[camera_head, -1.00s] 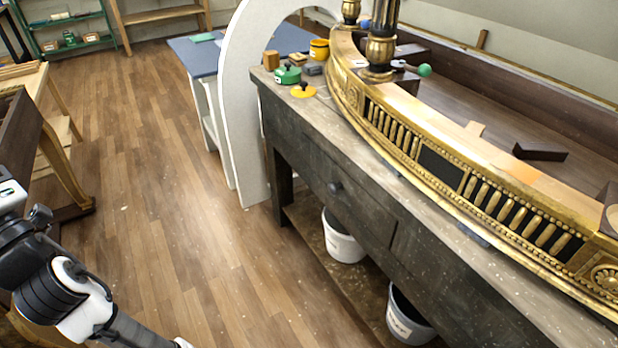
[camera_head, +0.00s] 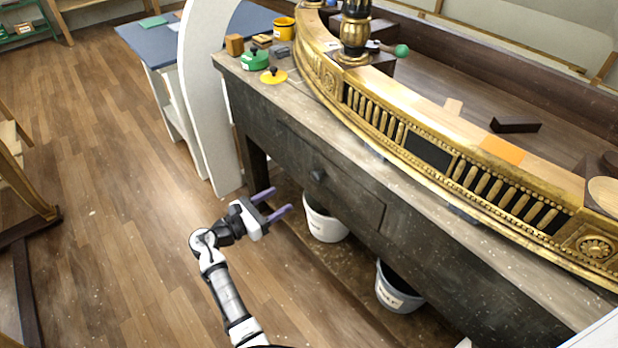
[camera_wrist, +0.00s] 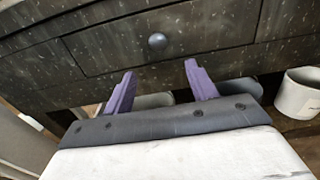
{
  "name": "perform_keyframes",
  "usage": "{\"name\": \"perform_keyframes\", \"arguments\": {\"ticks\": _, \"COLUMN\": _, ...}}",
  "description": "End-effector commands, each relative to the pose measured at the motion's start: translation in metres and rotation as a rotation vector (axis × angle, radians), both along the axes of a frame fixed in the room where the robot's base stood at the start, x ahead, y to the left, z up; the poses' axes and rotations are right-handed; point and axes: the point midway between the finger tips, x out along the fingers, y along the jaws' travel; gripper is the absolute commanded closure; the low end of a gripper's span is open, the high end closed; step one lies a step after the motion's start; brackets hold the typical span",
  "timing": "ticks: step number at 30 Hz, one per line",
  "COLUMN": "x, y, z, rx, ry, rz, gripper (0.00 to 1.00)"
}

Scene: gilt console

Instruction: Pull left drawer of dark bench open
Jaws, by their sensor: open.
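The dark bench (camera_head: 395,246) runs diagonally through the right of the head view. Its left drawer (camera_head: 345,187) is shut flush with the front and has one round dark knob (camera_head: 318,176). In the wrist view the drawer (camera_wrist: 110,54) lies ahead, and the knob (camera_wrist: 157,41) shows above and between my fingers. My gripper (camera_head: 272,204) is open and empty, with purple fingers pointing toward the bench front. It is apart from the knob, to its lower left in the head view. The fingers also show in the wrist view (camera_wrist: 158,90).
White buckets (camera_head: 325,219) (camera_head: 399,290) stand on the bench's lower shelf. A gilt curved console piece (camera_head: 430,150) lies on the bench top, with a green tin (camera_head: 255,61) and a yellow lid (camera_head: 273,76) nearby. A white arched panel (camera_head: 205,100) stands at the bench's left end.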

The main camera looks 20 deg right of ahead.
Motion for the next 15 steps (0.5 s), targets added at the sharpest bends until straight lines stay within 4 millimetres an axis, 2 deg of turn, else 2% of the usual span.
{"name": "perform_keyframes", "arguments": {"ticks": 15, "x": 0.035, "y": -0.094, "z": 0.002, "rx": 0.005, "ry": -0.005, "rz": 0.004, "gripper": 0.43}}
